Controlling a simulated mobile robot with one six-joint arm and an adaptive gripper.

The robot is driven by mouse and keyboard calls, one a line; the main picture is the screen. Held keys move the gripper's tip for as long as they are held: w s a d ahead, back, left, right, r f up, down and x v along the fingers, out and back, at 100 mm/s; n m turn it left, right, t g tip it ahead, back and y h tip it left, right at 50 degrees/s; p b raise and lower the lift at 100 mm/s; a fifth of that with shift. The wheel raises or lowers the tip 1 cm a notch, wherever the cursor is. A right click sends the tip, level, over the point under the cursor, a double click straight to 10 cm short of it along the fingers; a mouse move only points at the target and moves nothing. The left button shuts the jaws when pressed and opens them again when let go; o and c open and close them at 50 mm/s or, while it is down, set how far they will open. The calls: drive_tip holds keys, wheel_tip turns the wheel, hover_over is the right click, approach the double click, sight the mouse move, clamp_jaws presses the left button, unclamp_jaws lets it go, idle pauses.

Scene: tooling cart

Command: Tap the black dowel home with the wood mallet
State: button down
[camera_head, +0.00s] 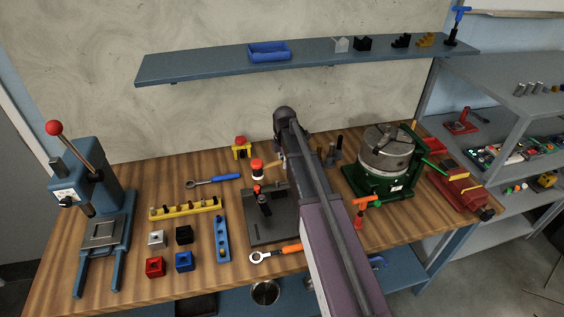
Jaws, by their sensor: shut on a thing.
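The wood mallet (257,168) shows left of my arm, with a red-orange and pale head and a light wood handle running right behind the arm. My gripper (281,155) is shut on the handle; its fingers are mostly hidden by my own arm. The mallet head appears above the back part of a dark fixture plate (265,233). A black upright piece, seemingly the black dowel (264,206), stands on this plate, with a small red part (257,189) beside its top. I cannot tell how deep the dowel sits or whether the mallet touches anything.
An orange-handled wrench (276,253) lies at the plate's front edge. A blue bar (222,239) and a yellow rack (185,208) lie left. A green-based rotary chuck (386,165) stands right. A blue press (95,205) stands far left. A shelf (310,61) hangs behind.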

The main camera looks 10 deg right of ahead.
idle(0.4)
drive_tip(key=shift+f, duration=0.15)
idle(1.4)
idle(1.1)
drive_tip(key=shift+f+b, duration=2.1)
drive_tip(key=shift+b, duration=0.15)
drive_tip(key=shift+r, duration=0.1)
drive_tip(key=shift+r+p, duration=1.9)
drive_tip(key=shift+p, duration=0.1)
wheel_tip(320, 180, down, 5)
drive_tip(key=b, duration=0.4)
drive_tip(key=shift+r+b, duration=0.15)
drive_tip(key=shift+b, duration=0.15)
drive_tip(key=shift+r+p, duration=2.25)
